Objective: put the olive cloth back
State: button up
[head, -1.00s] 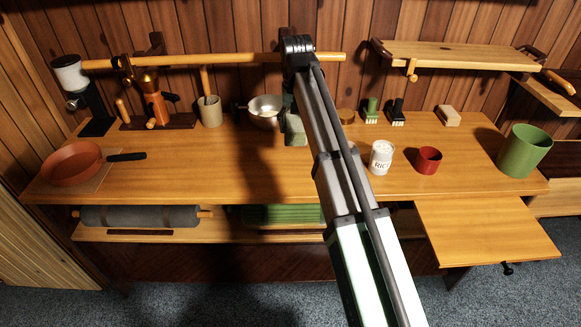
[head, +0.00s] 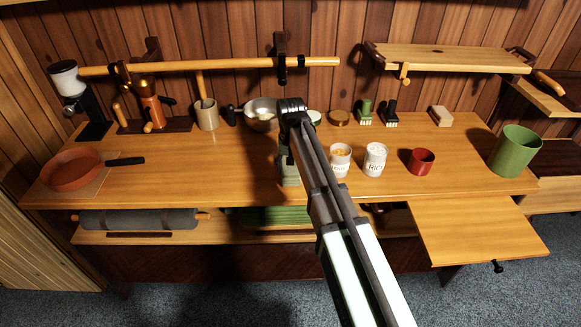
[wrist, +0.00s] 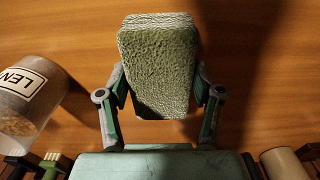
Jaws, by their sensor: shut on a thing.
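The olive cloth (wrist: 158,70) shows in the wrist view as a thick, textured, block-like bundle. My gripper (wrist: 160,85) is shut on it, one finger at each side. The tabletop shows beyond it; I cannot tell the height of the gap, if any. In the head view my gripper (head: 289,172) is over the front middle of the wooden table (head: 220,170), left of the lentil jar. The cloth is not clearly distinguishable there.
The lentil jar (head: 340,161), rice jar (head: 375,160) and red cup (head: 421,161) stand right of my gripper. A horizontal wooden pole (head: 210,66) spans the back. A green ribbed thing (head: 262,216) lies below the tabletop. The left-middle tabletop is clear.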

jog(key=shift+f, duration=0.25)
jog(key=shift+f, duration=0.1)
jog(key=o, duration=1.1)
notch_tip(320, 180, up, 12)
jog(key=b, duration=0.2)
